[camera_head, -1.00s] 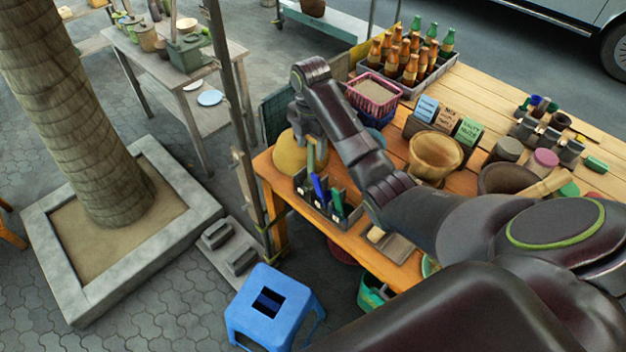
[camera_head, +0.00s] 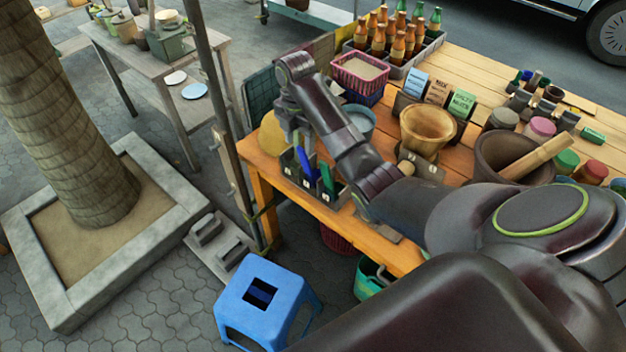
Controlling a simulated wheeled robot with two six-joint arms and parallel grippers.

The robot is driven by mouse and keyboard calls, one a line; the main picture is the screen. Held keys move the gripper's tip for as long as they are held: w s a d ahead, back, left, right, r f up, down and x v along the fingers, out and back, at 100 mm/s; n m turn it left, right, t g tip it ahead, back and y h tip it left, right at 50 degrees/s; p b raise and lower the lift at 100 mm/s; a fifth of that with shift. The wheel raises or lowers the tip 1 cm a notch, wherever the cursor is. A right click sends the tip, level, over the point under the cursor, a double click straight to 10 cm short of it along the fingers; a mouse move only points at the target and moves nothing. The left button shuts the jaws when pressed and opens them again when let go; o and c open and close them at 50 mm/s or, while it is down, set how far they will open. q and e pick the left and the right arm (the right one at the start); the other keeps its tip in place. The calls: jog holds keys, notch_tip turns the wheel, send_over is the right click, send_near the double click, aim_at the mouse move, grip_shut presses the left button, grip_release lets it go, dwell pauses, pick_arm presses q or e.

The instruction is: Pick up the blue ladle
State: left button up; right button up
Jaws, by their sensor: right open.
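The blue ladle shows as a blue handle (camera_head: 304,166) standing in a grey divided caddy (camera_head: 289,172) at the near left corner of the wooden table. Its lower end is hidden in the caddy. A green-handled utensil (camera_head: 327,179) stands to its right in the same caddy. My right gripper (camera_head: 294,139) points down just above the caddy's left part, by the top of the blue handle. It is open, and I see nothing held; its fingers are small and dark, so contact with the handle cannot be told. My left gripper is not in view.
A wooden mortar (camera_head: 426,130), a large dark bowl (camera_head: 490,150), a pink basket (camera_head: 359,73) and a bottle crate (camera_head: 420,62) stand on the table (camera_head: 470,80). A metal post (camera_head: 222,130) rises left of the caddy. A blue stool (camera_head: 262,292) stands on the floor.

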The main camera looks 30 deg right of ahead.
aim_at(303, 161)
notch_tip(303, 161, down, 3)
jog(key=shift+w+f+b, duration=0.1)
jog(key=shift+f+b, duration=0.05)
jog(key=shift+b, duration=0.85)
jog(key=shift+d+f+p, duration=0.15)
jog(key=shift+f+p, duration=0.1)
jog(key=shift+p, duration=0.1)
jog(key=f, duration=0.1)
jog(key=f+p, duration=0.1)
jog(key=f, duration=0.1)
jog(key=shift+d+f, duration=0.3)
jog(key=shift+d, duration=0.05)
jog(key=shift+f, duration=0.5)
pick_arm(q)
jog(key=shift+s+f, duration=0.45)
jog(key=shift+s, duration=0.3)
pick_arm(e)
grip_shut()
